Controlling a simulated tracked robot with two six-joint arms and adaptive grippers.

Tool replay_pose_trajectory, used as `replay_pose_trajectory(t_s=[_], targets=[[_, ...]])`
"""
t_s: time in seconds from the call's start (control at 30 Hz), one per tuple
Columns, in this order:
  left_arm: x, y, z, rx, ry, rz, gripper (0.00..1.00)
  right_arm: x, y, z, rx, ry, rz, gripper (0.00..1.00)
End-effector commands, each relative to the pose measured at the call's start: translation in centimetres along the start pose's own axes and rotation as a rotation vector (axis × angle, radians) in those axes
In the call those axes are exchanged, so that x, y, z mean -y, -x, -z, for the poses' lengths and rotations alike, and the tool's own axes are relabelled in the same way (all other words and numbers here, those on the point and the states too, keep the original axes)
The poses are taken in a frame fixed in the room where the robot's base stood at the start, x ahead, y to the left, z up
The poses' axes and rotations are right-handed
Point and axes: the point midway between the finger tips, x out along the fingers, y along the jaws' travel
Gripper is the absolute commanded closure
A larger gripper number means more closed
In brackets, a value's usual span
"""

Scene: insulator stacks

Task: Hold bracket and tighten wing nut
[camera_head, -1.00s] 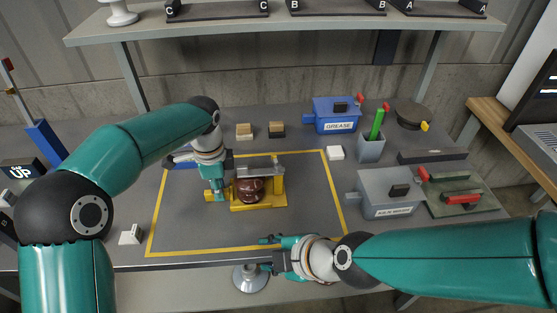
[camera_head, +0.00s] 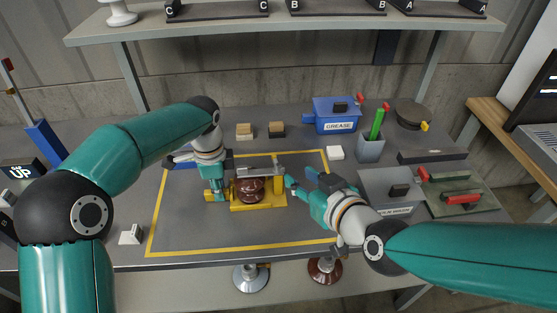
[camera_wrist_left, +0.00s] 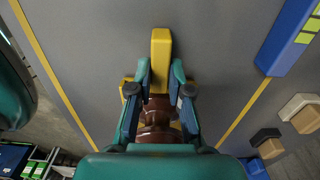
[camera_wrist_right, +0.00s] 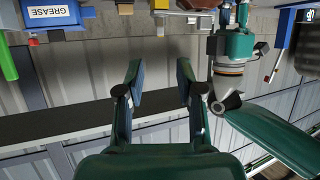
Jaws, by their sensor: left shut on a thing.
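A yellow bracket (camera_head: 262,207) stands on the grey mat inside the yellow outline, with a brown ribbed insulator (camera_head: 250,189) in it and a grey metal bar (camera_head: 262,171) across its top. My left gripper (camera_head: 216,195) is shut on the bracket's left end. In the left wrist view a yellow bar (camera_wrist_left: 161,50) of the bracket projects past the fingertips, and the brown insulator (camera_wrist_left: 157,120) shows behind them. My right gripper (camera_head: 294,188) is beside the bracket's right end. Its fingers are apart and empty in the right wrist view (camera_wrist_right: 160,75). I cannot make out the wing nut.
The blue grease box (camera_head: 337,118), a grey cup with green sticks (camera_head: 370,149) and a grey box (camera_head: 385,187) stand right of the outlined area. Small blocks (camera_head: 277,129) lie behind it. The mat (camera_head: 230,236) in front of the bracket is clear.

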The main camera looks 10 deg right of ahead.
Motion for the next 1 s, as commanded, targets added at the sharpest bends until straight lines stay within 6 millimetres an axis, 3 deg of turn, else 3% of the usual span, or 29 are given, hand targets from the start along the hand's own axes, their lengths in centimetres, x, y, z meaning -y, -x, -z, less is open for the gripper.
replay_pose_trajectory(t_s=[0.17,0.6,0.8,1.0], targets=[[0.1,0.2,0.1,-0.002,0.001,0.004,1.00,0.1,-2.0,-0.1,0.004,-0.001,0.002,0.64],[0.1,0.2,0.0,-0.003,0.001,0.004,1.00,0.1,-9.7,-0.1,0.003,0.001,0.001,0.64],[0.1,0.2,0.0,-0.002,0.001,0.004,1.00,0.1,-11.3,-0.1,0.002,0.000,0.001,0.64],[0.1,0.2,0.0,-0.002,0.001,0.004,1.00,0.1,-11.6,-0.1,0.002,0.001,0.001,0.64]])
